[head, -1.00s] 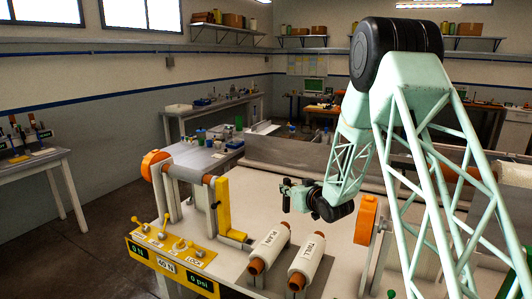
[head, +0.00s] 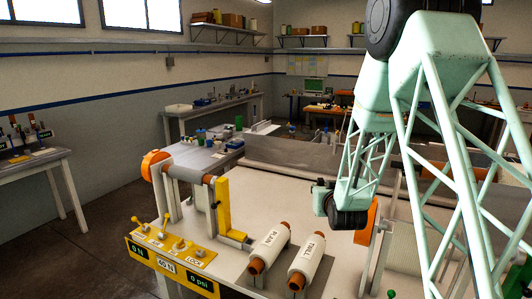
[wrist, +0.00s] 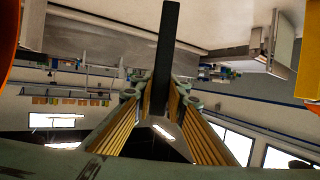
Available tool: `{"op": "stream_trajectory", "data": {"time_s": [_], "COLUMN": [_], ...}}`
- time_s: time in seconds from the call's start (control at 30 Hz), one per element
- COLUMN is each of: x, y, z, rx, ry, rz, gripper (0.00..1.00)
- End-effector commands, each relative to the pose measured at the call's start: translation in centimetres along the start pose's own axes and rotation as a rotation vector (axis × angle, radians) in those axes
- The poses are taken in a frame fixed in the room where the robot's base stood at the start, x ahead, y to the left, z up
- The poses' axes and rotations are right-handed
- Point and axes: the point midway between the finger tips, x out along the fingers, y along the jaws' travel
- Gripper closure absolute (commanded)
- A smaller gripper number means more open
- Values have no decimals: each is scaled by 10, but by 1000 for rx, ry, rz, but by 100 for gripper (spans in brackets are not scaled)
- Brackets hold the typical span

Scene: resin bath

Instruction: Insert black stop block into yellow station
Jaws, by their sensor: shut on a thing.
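My gripper (head: 321,198) is over the right part of the white table, seen small and partly hidden by my arm in the head view. In the wrist view my gripper (wrist: 160,95) is shut on a long dark bar, the black stop block (wrist: 165,50), which sticks out beyond the ribbed yellow fingers. The yellow station (head: 223,205) is an upright yellow post with a foot at the left side of the table, well to the left of my gripper and apart from it. The block cannot be made out clearly in the head view.
Two white rolls, PLAIN (head: 269,248) and TWILL (head: 307,258), lie in front. A yellow control panel (head: 172,247) with levers stands at front left. Orange discs are at left (head: 155,165) and right (head: 367,222). The white tabletop (head: 275,205) between post and gripper is clear.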

Motion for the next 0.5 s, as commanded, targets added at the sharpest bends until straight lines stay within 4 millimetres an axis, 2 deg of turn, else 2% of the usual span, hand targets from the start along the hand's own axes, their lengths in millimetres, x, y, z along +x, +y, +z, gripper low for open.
{"op": "stream_trajectory", "data": {"time_s": [0.3,0.5], "x": [-1,-13], "y": [-1,-7], "z": [1,12], "rx": [3,25], "ry": [0,-2], "rz": [2,28], "gripper": [99,99]}}
